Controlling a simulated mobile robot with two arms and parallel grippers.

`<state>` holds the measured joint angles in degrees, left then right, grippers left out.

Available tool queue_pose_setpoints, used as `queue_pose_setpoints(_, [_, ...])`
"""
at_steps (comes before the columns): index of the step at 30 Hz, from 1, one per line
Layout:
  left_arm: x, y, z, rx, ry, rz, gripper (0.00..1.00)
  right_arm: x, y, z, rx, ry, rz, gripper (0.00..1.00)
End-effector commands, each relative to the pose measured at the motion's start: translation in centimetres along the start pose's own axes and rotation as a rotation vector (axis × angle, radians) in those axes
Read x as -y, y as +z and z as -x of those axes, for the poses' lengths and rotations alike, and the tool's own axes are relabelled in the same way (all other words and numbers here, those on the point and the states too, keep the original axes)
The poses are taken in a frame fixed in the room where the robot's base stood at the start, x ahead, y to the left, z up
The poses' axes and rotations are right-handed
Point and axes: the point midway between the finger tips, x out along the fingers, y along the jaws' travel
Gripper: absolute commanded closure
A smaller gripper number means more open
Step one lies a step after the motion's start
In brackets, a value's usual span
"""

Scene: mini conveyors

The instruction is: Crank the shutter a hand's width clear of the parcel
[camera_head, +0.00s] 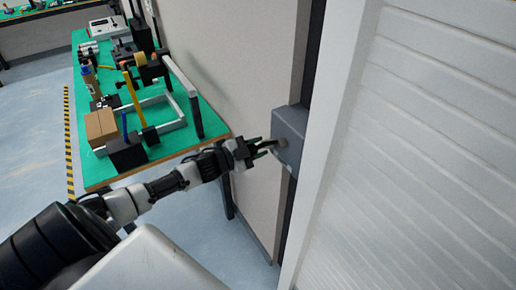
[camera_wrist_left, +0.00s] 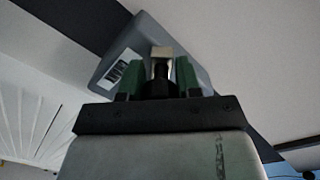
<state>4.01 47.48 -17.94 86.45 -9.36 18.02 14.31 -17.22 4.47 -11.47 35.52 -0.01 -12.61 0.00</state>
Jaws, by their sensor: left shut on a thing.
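The white slatted shutter (camera_head: 430,150) fills the right side of the head view and part of the left edge of the left wrist view (camera_wrist_left: 35,110). A grey crank box (camera_head: 290,135) is fixed on the dark post beside it. My left gripper (camera_head: 268,148) reaches this box and is shut on the crank's handle. In the left wrist view the green-padded fingers of my left gripper (camera_wrist_left: 160,78) close around a small handle with a pale end (camera_wrist_left: 161,53), in front of the grey box (camera_wrist_left: 140,40). The parcel under the shutter is not in view. My right gripper is not in view.
A green-topped workbench (camera_head: 165,150) stands at the left with a cardboard box (camera_head: 100,127), tools and a white frame on it. A beige wall panel (camera_head: 235,65) lies between the bench and the post. The blue floor (camera_head: 35,165) is open at the left.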

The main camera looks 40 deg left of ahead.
Motion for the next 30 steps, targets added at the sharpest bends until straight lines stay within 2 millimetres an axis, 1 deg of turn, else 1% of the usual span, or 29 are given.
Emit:
queue_pose_setpoints(5, [0.1,-0.1,0.0,-0.001,-0.001,0.0,1.0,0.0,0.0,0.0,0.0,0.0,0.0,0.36])
queue_pose_setpoints(6, [0.1,-0.1,0.0,-0.001,-0.001,0.0,0.62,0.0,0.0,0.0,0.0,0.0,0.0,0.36])
queue_pose_setpoints(10, [0.1,-0.1,0.0,-0.001,-0.001,0.001,0.42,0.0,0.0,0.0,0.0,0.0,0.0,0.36])
queue_pose_setpoints(20, [0.0,0.1,0.2,0.001,0.0,0.002,0.41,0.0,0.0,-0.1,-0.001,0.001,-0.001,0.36])
queue_pose_setpoints(23, [-0.1,0.2,1.1,0.001,0.001,0.002,0.41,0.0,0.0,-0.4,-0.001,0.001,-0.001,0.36])
queue_pose_setpoints(26, [-0.2,0.3,2.5,0.002,0.002,0.002,0.41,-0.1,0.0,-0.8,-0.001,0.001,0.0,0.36])
queue_pose_setpoints(30, [-0.3,0.3,5.0,0.002,0.004,0.003,0.41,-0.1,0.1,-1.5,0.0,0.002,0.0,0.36])
